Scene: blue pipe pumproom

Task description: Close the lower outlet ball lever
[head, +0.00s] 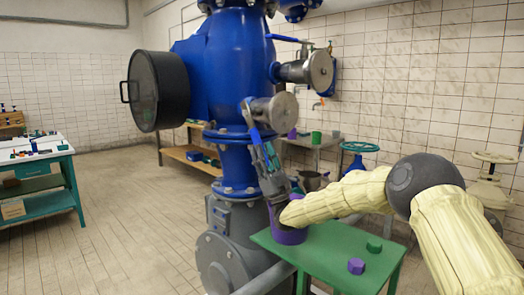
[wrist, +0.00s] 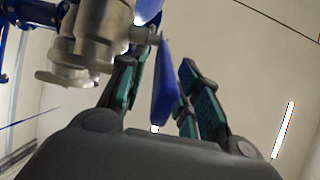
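The lower outlet (head: 274,108) is a grey metal fitting with a round face, projecting from the blue pipe in the head view. Its blue lever (head: 249,114) slants downward at the left of the fitting. My gripper (head: 262,148) reaches up from below at the lever's lower end. In the wrist view, the blue lever (wrist: 165,85) lies between the two green-padded fingers of my gripper (wrist: 165,62). The fingers are apart, with a clear gap on the right side. The left finger is close to the lever; contact cannot be told. The metal fitting (wrist: 95,40) is at upper left.
An upper outlet (head: 306,70) with its own blue lever (head: 285,38) is above. A green table (head: 325,255) with a purple bucket (head: 287,232) and small blocks stands below my arm. A grey pump (head: 230,255) is below the pipe. Open floor lies at left.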

